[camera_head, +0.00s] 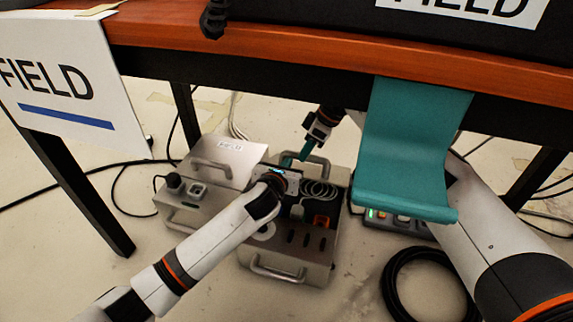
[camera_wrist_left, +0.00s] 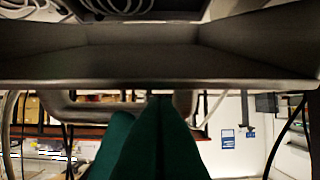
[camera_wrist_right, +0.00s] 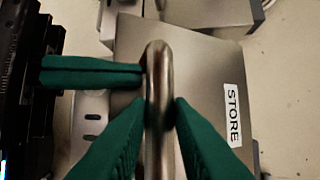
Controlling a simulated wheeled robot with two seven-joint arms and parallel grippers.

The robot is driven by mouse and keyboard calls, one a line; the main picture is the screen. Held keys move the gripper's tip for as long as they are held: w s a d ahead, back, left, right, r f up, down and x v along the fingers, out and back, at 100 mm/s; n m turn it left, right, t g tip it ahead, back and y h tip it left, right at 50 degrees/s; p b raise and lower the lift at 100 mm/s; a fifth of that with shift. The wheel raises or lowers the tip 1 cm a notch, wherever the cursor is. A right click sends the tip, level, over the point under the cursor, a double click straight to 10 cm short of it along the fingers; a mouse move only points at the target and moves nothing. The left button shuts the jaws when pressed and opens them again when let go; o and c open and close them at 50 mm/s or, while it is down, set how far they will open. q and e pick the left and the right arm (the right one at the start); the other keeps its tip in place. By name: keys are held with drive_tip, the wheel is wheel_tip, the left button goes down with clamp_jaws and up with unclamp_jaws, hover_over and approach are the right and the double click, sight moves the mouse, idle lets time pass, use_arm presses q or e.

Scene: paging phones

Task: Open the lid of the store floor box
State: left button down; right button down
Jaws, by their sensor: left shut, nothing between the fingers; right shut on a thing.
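The store floor box (camera_head: 318,252) is on the floor under the table, its dark inside with coiled cable showing. In the right wrist view its metal lid (camera_wrist_right: 200,75) bears a STORE label (camera_wrist_right: 232,115) and a bar handle (camera_wrist_right: 158,65). My right gripper (camera_wrist_right: 160,112) is shut on this handle. The lid is raised; its exact angle is unclear. My left gripper (camera_wrist_left: 160,100) is shut and empty, its fingertips at the lid's edge beside the handle. In the right wrist view the left fingers (camera_wrist_right: 92,74) reach in from the left, close to the bar.
A second metal box (camera_head: 183,212) with a closed, labelled lid stands at the left. The table edge (camera_head: 270,46) and a hanging teal sheet (camera_head: 410,150) are above. A black cable coil (camera_head: 400,290) lies at the right. Table legs (camera_head: 85,195) flank the area.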

use_arm(q)
drive_tip(key=shift+w+d+r, duration=0.1)
drive_tip(key=shift+w+r, duration=0.3)
drive_tip(key=shift+w, duration=0.15)
use_arm(e)
drive_tip(key=shift+d+f, duration=0.35)
drive_tip(key=shift+f, duration=0.25)
drive_tip(key=c, duration=1.7)
unclamp_jaws()
drive_tip(key=shift+c, duration=0.2)
use_arm(q)
drive_tip(key=shift+w+f, duration=0.15)
drive_tip(key=shift+f, duration=0.2)
use_arm(e)
drive_tip(key=o, duration=0.4)
drive_tip(key=shift+w+f, duration=0.1)
drive_tip(key=shift+f, duration=0.15)
use_arm(q)
drive_tip(key=shift+r, duration=0.1)
use_arm(e)
drive_tip(key=shift+o, duration=0.2)
drive_tip(key=shift+a+r, duration=0.2)
drive_tip(key=shift+r, duration=0.15)
